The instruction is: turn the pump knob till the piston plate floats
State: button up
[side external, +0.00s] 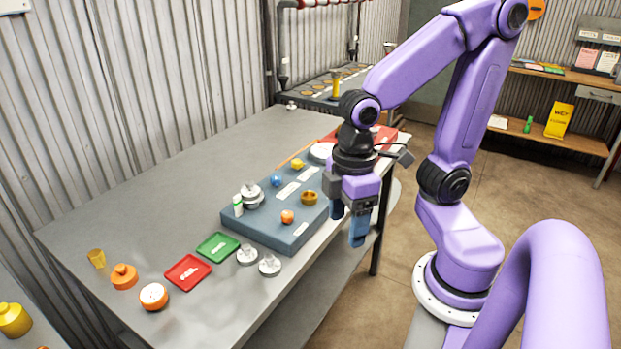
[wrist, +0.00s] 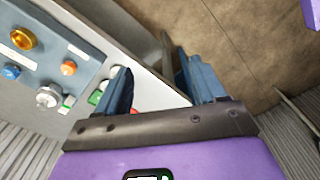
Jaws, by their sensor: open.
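A blue-grey panel block (side external: 262,228) lies on the bench with several fittings on top. They are a blue knob (side external: 276,181), a yellow knob (side external: 297,164), an orange knob (side external: 287,217), a gold ring-shaped piece (side external: 309,198) and a silver stepped round piece (side external: 252,194). I cannot tell which is the pump knob or the piston plate; the labels are too small to read. My gripper (side external: 347,222) is open and empty, pointing down beyond the panel's right edge. In the wrist view my gripper (wrist: 155,68) is apart from the orange knob (wrist: 69,67) and gold piece (wrist: 23,38).
A green-and-white vial (side external: 238,205) stands beside the silver piece. A green tray (side external: 217,247), a red tray (side external: 188,272), two silver discs (side external: 270,266) and orange pieces (side external: 124,276) sit nearer the camera. The bench's back left (side external: 180,180) is clear.

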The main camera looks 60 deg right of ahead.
jog(key=w+d+r+m, duration=0.2)
jog(key=w+d+m, duration=0.3)
jog(key=w, duration=0.4)
jog(key=w+d+r+m, duration=0.1)
jog(key=w+d+m, duration=0.2)
jog(key=w+d, duration=0.55)
jog(key=w+d+m, duration=0.2)
jog(key=d+m, duration=0.1)
jog(key=d, duration=0.7)
jog(key=w+d+m, duration=0.2)
jog(key=d+m, duration=0.2)
jog(key=d, duration=0.6)
notch_tip(320, 180, down, 17)
jog(key=shift+r, duration=0.2)
jog(key=shift+d, duration=0.1)
jog(key=c, duration=1.1)
jog(key=shift+o, duration=0.2)
jog(key=shift+m, duration=1.2)
